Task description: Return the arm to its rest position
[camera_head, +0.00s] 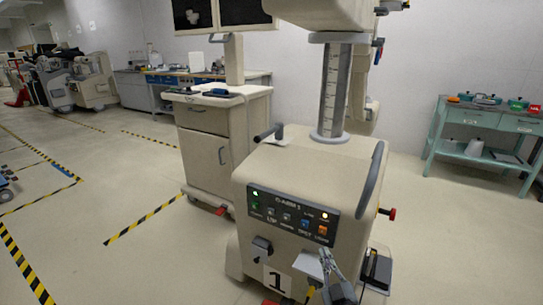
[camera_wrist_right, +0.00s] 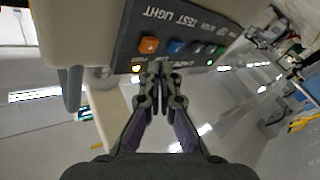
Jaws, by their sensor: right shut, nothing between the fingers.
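My right gripper (camera_head: 327,258) is in front of the lower right of the beige cart (camera_head: 312,165), below its dark control panel (camera_head: 290,219). In the right wrist view, the right gripper (camera_wrist_right: 160,68) has its fingers together with nothing between them. Its tips appear just below the panel's edge (camera_wrist_right: 125,45), near an orange button (camera_wrist_right: 149,44); whether they touch the panel I cannot tell. The orange button also shows in the head view (camera_head: 322,230). My left gripper is out of view.
A second beige cart (camera_head: 205,150) stands behind left. A green table (camera_head: 480,131) stands against the right wall. Open floor (camera_head: 100,205) lies left, with yellow-black tape.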

